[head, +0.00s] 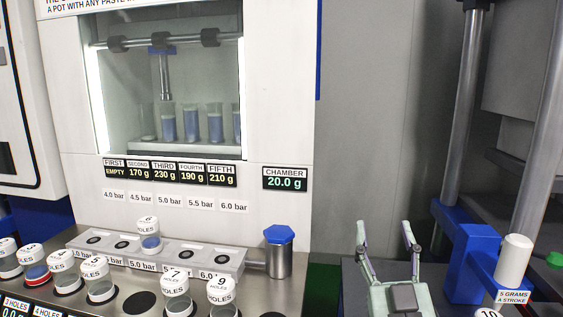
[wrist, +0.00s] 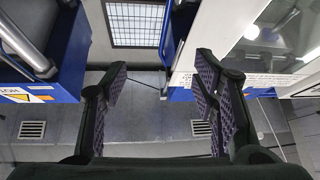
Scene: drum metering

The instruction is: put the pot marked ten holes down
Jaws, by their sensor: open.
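My gripper (head: 385,232) is raised at the lower right of the head view, its two fingers apart with nothing between them. In the wrist view my gripper (wrist: 160,82) is also open and empty, with floor and a grille beyond it. A white lid marked 10 (head: 488,313) shows at the bottom edge of the head view, right of my gripper and apart from it. The rest of that pot is cut off, so I cannot tell what it stands on.
Several numbered white-lidded pots (head: 101,284) stand in the front panel, with one empty round hole (head: 139,303). The pot marked 6 (head: 149,235) sits in the pressure rack (head: 205,257). A blue-capped cylinder (head: 279,252) and a blue press bracket (head: 470,262) flank my gripper.

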